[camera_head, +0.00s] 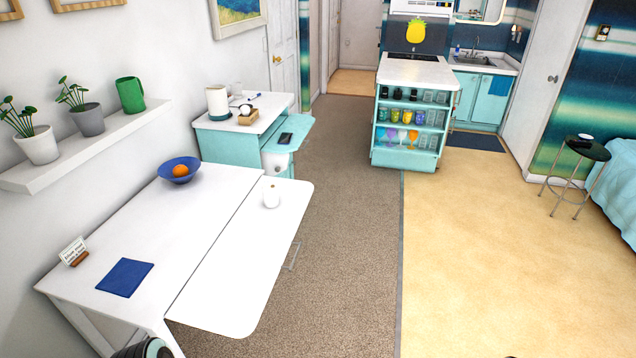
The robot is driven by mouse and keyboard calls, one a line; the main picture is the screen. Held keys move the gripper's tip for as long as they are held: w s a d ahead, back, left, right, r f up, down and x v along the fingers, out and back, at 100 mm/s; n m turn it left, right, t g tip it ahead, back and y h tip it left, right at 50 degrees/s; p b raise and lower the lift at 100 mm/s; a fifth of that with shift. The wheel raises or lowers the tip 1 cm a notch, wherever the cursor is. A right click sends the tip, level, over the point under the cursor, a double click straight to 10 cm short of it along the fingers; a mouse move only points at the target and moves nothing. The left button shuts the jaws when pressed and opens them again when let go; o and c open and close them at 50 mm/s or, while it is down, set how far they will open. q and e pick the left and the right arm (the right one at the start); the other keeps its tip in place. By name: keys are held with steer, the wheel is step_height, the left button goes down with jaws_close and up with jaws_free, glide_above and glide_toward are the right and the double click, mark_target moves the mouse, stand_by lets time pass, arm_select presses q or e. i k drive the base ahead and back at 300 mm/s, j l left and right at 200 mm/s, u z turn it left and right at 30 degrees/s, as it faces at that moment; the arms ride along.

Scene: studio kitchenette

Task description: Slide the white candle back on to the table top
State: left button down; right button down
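The white candle (271,198) stands upright on the table's white right-hand leaf (245,265), near the leaf's far end. A small dark wick shows at its top. A thin seam separates this leaf from the main white table top (185,225) on the left. The candle is to the right of the seam, with some bare leaf between it and the outer edge.
A blue bowl (170,163) with an orange, a blue napkin (125,278) and a small sign (73,250) are on the main top. A teal cabinet (222,145) stands behind the table. Carpet (345,240) to the right is clear.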

mark_target(270, 195)
steer(key=i+l+z, duration=0.1)
steer(key=i+z, duration=0.35)
steer(key=i, duration=1.05)
steer(key=i+u, duration=0.4)
steer(key=i+l+u, duration=0.2)
steer(key=u, duration=0.15)
steer(key=i+l+u, duration=0.55)
steer(key=u, duration=0.25)
steer(key=i+l+u, duration=0.15)
steer(key=u, duration=0.25)
steer(key=i+l+u, duration=0.1)
steer(key=l+u, duration=0.3)
steer(key=j, duration=0.1)
